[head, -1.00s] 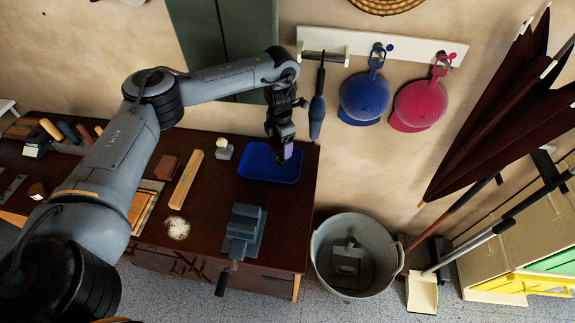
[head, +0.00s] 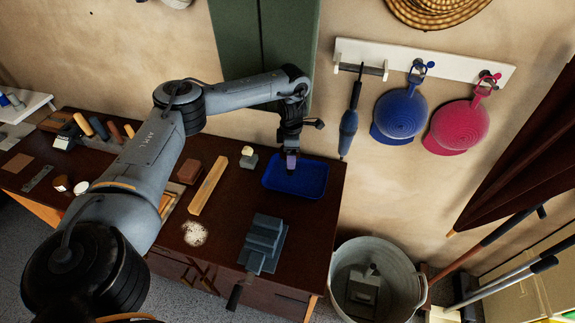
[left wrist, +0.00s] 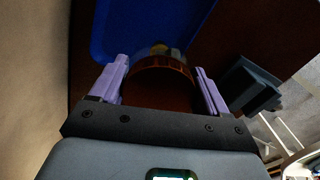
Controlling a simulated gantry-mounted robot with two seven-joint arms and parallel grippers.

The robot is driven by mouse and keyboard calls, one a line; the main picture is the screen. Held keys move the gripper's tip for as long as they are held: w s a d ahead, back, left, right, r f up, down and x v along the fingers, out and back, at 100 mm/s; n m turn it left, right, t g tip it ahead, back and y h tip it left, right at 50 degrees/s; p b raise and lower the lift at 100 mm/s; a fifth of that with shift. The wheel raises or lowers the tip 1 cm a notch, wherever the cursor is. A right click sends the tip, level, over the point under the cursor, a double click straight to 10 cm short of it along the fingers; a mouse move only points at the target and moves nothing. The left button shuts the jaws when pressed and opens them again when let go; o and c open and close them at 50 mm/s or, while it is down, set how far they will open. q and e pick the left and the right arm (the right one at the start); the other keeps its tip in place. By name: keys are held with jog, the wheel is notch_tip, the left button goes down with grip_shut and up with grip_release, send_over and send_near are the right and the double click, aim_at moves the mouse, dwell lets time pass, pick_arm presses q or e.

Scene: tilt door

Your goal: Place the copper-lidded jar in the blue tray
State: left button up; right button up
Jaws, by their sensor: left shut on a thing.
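The copper-lidded jar (left wrist: 160,72) shows in the left wrist view as a round copper-brown lid between two purple fingers. My left gripper (left wrist: 162,85) is shut on it. In the head view my left gripper (head: 291,163) points down over the blue tray (head: 314,186), near its back left part. The gripper hides the jar there, and I cannot tell whether the jar touches the tray floor. The blue tray also shows in the left wrist view (left wrist: 120,28), beyond the jar. My right gripper is in neither view.
The tray sits at the right end of a dark wooden bench. A grey vise (head: 264,242) stands in front of it. A small cream-topped object (head: 248,158) and a wooden bar (head: 208,186) lie to the left. A metal tub (head: 376,282) stands on the floor at right.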

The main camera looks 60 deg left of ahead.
aim_at(287, 175)
pick_arm(q)
jog(key=shift+s+a+f, duration=0.4)
jog(key=shift+a+f, duration=0.05)
jog(key=shift+a, duration=0.1)
jog(key=shift+f+b, duration=0.4)
jog(key=shift+f, duration=1.55)
jog(key=o, duration=1.7)
jog(key=shift+f, duration=0.1)
jog(key=shift+c, duration=0.2)
